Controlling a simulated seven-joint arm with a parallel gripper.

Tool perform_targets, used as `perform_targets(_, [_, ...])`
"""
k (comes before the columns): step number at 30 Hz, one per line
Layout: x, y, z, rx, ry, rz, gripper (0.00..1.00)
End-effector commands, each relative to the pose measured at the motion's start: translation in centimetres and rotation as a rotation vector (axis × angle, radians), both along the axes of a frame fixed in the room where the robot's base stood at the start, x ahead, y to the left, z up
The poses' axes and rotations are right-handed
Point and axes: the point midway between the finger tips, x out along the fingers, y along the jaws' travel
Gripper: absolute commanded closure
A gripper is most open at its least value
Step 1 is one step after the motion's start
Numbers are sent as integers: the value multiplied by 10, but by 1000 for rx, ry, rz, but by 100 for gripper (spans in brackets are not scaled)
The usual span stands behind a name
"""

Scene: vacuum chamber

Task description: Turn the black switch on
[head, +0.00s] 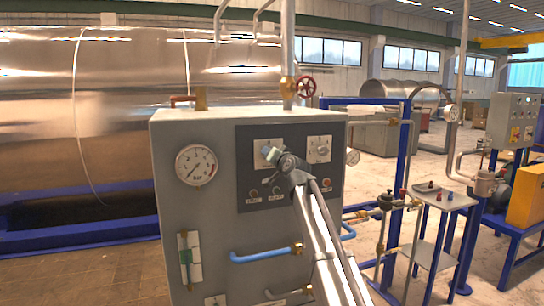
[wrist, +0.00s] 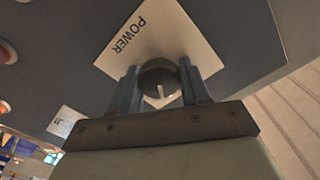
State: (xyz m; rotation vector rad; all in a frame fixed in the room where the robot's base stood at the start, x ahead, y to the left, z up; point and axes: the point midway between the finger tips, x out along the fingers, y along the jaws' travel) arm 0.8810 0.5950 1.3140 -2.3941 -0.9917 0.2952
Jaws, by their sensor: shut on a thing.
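The black switch (wrist: 159,79) is a round dark knob with a pale pointer line, on a white plate (wrist: 150,35) marked POWER. In the wrist view my gripper (wrist: 160,86) has one finger on each side of the knob and is shut on it. The pale line points toward the bottom of that view. In the head view my gripper (head: 269,153) is at the left white plate of the dark panel (head: 287,192); the knob there is hidden behind it.
A second knob (head: 320,149) on a white plate sits close to the right of my gripper. Small round buttons (head: 254,193) line the panel below. A pressure gauge (head: 196,165) is at left, and a blue pipe (head: 262,256) sticks out below.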

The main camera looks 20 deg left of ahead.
Motion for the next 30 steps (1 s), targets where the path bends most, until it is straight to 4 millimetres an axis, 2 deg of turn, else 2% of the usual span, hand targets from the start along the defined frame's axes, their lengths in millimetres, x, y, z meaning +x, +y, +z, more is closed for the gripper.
perform_targets(18, [1, -1, -2, 411, 412, 1, 84])
perform_targets(30, [1, -1, -4, 622, 624, 1, 84])
